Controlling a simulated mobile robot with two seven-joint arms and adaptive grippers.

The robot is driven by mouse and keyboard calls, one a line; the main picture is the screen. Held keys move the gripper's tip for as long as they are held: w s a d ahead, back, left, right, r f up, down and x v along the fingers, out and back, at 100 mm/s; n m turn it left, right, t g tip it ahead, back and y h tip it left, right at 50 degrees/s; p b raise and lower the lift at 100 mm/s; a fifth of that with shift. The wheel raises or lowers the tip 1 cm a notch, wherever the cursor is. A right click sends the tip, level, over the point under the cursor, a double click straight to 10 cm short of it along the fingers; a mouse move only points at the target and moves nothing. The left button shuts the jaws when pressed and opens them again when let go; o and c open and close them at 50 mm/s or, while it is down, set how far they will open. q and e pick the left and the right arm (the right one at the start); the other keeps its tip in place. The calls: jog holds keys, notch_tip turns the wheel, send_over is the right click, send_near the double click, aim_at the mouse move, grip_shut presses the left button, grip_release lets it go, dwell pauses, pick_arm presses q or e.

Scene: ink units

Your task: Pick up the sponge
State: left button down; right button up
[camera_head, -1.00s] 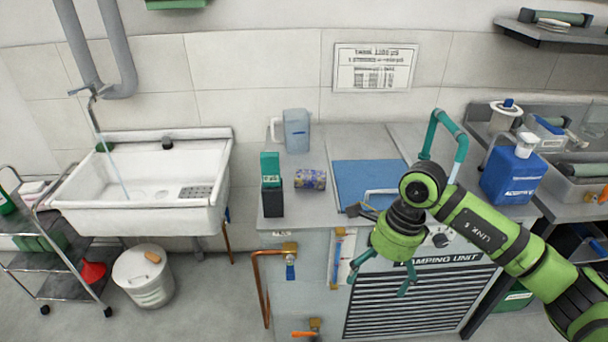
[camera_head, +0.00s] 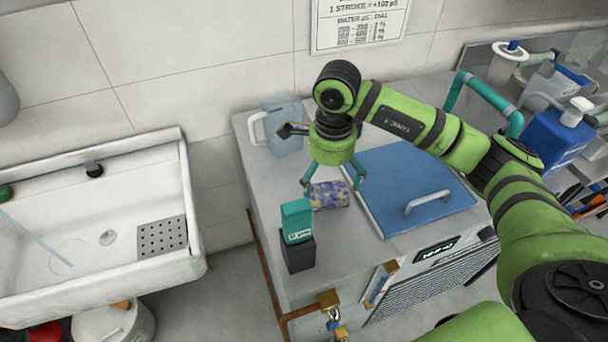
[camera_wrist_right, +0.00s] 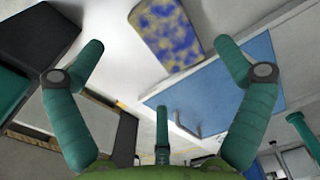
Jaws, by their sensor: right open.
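The sponge (camera_head: 328,195) is a small block with a blue and yellow mottled pattern. It lies on the grey counter between a teal-and-black box and a blue lid. In the right wrist view the sponge (camera_wrist_right: 166,36) shows at the top, beyond the fingertips. My right gripper (camera_head: 334,183) is green with teal fingers spread apart. It is open and empty, pointing down above the sponge, and its fingers overlap the sponge's edges in the head view. In the right wrist view the gripper's fingers (camera_wrist_right: 162,62) stand wide on both sides. My left gripper is not in view.
A teal meter on a black block (camera_head: 298,250) stands close in front of the sponge. A translucent jug (camera_head: 284,128) stands behind. The blue lid (camera_head: 385,165) with a handle (camera_head: 427,200) is to the right. A white sink (camera_head: 60,210) is at left.

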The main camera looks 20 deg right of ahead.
aim_at(328, 195)
jog(key=shift+f, duration=0.3)
jog(key=f+p, duration=0.2)
jog(key=shift+s+d+f, duration=0.15)
jog(key=shift+s+f, duration=0.15)
jog(key=f, duration=0.2)
jog(key=shift+w+f+p, duration=0.2)
jog(key=shift+f+p, duration=0.15)
jog(key=shift+p, duration=0.05)
jog(key=shift+w+f, duration=0.1)
jog(key=shift+f, duration=0.35)
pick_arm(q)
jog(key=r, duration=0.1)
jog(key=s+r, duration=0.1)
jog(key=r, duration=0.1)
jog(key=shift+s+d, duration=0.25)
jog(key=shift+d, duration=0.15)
pick_arm(e)
jog(key=c, duration=0.8)
